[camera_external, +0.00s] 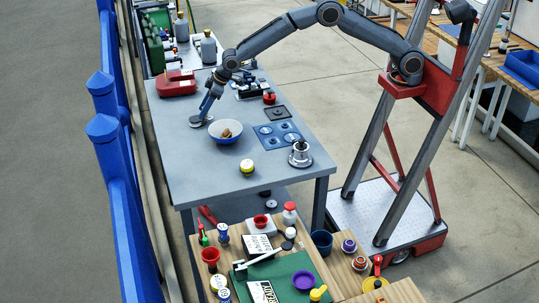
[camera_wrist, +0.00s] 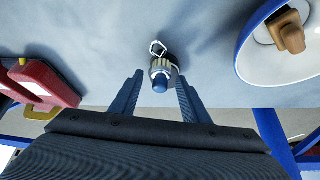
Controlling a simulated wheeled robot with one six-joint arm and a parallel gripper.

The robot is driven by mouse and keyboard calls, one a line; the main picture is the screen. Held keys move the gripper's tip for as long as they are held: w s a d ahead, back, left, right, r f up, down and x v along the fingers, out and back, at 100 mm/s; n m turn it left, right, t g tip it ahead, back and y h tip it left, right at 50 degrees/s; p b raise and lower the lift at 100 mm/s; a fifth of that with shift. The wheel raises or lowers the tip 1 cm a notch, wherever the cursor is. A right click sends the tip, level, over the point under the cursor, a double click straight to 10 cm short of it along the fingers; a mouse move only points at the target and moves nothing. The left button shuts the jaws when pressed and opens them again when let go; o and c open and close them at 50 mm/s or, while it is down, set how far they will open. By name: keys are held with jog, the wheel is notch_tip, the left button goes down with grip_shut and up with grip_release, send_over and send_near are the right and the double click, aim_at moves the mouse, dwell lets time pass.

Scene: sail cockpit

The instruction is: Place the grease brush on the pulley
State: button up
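In the wrist view, my gripper (camera_wrist: 160,82) has its two blue fingers apart. A small object (camera_wrist: 160,66) with a rounded blue end, a ribbed pale collar and a metal loop shows between and beyond the fingertips, with a gap on each side. It may be the grease brush, but I cannot tell for sure. In the external view, my gripper (camera_external: 205,108) points down at the table's left side, just above a flat grey disc-like shape (camera_external: 196,121). A round metal fitting (camera_external: 300,154) stands at the table's right; I cannot tell which thing is the pulley.
A white bowl (camera_external: 225,130) with a blue outside holds a brown piece (camera_wrist: 289,35), close right of my gripper. A red case (camera_external: 176,83) lies behind left. The table's front left is clear.

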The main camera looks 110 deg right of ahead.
jog(key=shift+s+r, duration=0.1)
jog(key=shift+r, duration=0.3)
jog(key=b+v, duration=0.2)
jog(key=v, duration=1)
jog(key=s+a+f+n+g, duration=0.1)
jog(key=s+a+f, duration=0.2)
jog(key=s, duration=1.2)
jog(key=s+a+f+n+g+y, duration=0.1)
jog(key=s+a+f, duration=0.3)
jog(key=s+a, duration=0.5)
jog(key=s+a+f+g, duration=0.3)
jog(key=s+a, duration=0.4)
jog(key=s, duration=1.4)
jog(key=shift+f+n, duration=0.15)
jog(key=shift+n, duration=0.25)
jog(key=shift+a, duration=0.1)
